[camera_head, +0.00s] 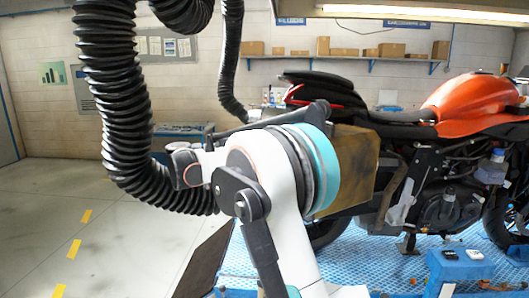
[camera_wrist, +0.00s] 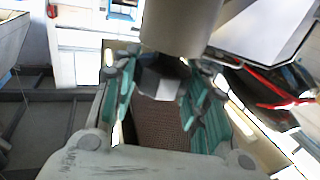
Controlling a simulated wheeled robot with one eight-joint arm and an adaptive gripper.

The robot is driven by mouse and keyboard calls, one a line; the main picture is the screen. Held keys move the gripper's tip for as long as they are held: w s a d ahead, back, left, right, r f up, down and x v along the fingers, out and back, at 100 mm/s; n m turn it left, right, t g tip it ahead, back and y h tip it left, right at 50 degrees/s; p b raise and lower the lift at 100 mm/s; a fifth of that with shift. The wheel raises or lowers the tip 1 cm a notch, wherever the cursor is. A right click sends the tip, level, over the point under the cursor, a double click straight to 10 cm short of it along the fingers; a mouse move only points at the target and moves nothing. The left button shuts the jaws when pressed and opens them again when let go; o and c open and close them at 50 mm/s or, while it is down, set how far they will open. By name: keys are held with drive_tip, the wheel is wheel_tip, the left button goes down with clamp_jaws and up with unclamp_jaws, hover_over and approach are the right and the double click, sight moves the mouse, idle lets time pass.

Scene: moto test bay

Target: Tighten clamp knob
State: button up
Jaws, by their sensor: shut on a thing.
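In the wrist view, the two teal ribbed fingers of my gripper (camera_wrist: 157,92) stand either side of a dark grey faceted piece, which looks like the clamp knob (camera_wrist: 160,76). The gripper is shut on it. A smooth grey-brown cylinder (camera_wrist: 188,25) comes down from the top of the picture, right by the knob. The white palm fills the bottom of the wrist view. In the head view, my white arm with its teal ring hides the knob and the gripper fingers.
An orange and black motorcycle (camera_head: 478,103) stands on a blue platform (camera_head: 368,262) at the right. A thick black ribbed hose (camera_head: 117,95) hangs at the left. A small blue box (camera_head: 458,266) stands at the front right. The floor at the left (camera_head: 55,205) is clear.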

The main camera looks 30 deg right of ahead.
drive_tip(key=shift+m+g, duration=0.3)
drive_tip(key=shift+g, duration=0.1)
drive_tip(key=o, duration=1)
drive_tip(key=shift+o, duration=0.2)
drive_tip(key=shift+r, duration=0.1)
wheel_tip(320, 180, up, 10)
drive_tip(key=shift+f, duration=0.1)
